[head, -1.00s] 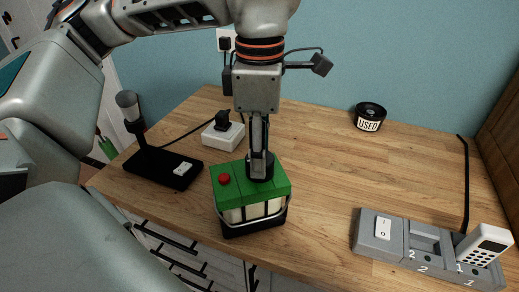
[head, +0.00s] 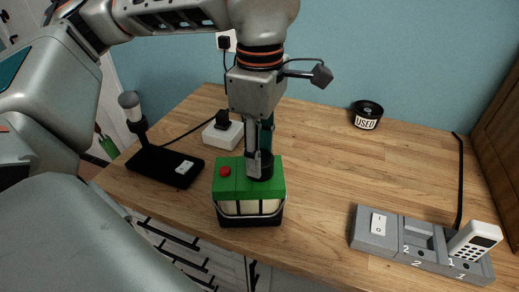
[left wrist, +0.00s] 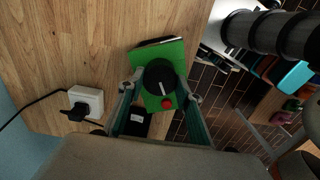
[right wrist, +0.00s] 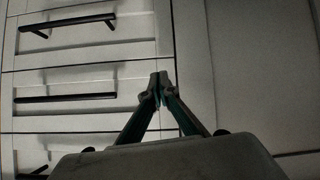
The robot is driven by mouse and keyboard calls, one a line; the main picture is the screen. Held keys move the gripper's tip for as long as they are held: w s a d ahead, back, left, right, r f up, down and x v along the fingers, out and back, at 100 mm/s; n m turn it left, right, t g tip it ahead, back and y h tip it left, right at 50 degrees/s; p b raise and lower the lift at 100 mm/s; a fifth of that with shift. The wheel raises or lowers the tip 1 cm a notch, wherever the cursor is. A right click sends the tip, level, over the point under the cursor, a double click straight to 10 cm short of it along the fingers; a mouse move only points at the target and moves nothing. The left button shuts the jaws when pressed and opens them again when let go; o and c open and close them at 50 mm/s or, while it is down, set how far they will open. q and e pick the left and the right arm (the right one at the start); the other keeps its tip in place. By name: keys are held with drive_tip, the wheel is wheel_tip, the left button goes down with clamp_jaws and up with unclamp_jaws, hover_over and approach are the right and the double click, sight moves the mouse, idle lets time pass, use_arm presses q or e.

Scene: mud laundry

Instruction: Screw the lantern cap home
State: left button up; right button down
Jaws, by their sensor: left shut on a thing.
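The lantern (head: 234,187) stands upright on the wooden table, with a green top, a pale body, a black base and a wire handle. A red button (head: 225,171) sits on its top. The black round cap (head: 265,172) is on the green top; it also shows in the left wrist view (left wrist: 159,74), with a pale line on it. My left gripper (head: 259,157) points down and is shut on the cap, one finger at each side. The cap's thread is hidden. My right gripper (right wrist: 158,86) is shut and empty in front of white drawers.
A black stand with a lamp (head: 165,167) and a white socket box (head: 222,134) lie left of the lantern. A black "USED" tin (head: 367,115) stands at the back. A grey tray (head: 397,236) with a white handset (head: 474,240) is at right. The middle tabletop is clear.

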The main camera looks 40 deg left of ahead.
use_arm(q)
drive_tip(key=shift+m+p, duration=0.45)
drive_tip(key=shift+m, duration=0.45)
drive_tip(key=shift+f+m, duration=0.15)
drive_tip(key=shift+m, duration=0.25)
drive_tip(key=shift+s, duration=0.1)
drive_tip(key=shift+m+p, duration=0.9)
drive_tip(key=shift+m, duration=0.6)
drive_tip(key=shift+c, duration=0.6)
drive_tip(key=shift+m+p, duration=0.3)
drive_tip(key=shift+m, duration=0.2)
drive_tip(key=shift+c, duration=0.6)
drive_tip(key=shift+f+m+p, duration=0.1)
drive_tip(key=shift+m+p, duration=0.3)
drive_tip(key=shift+m, duration=0.6)
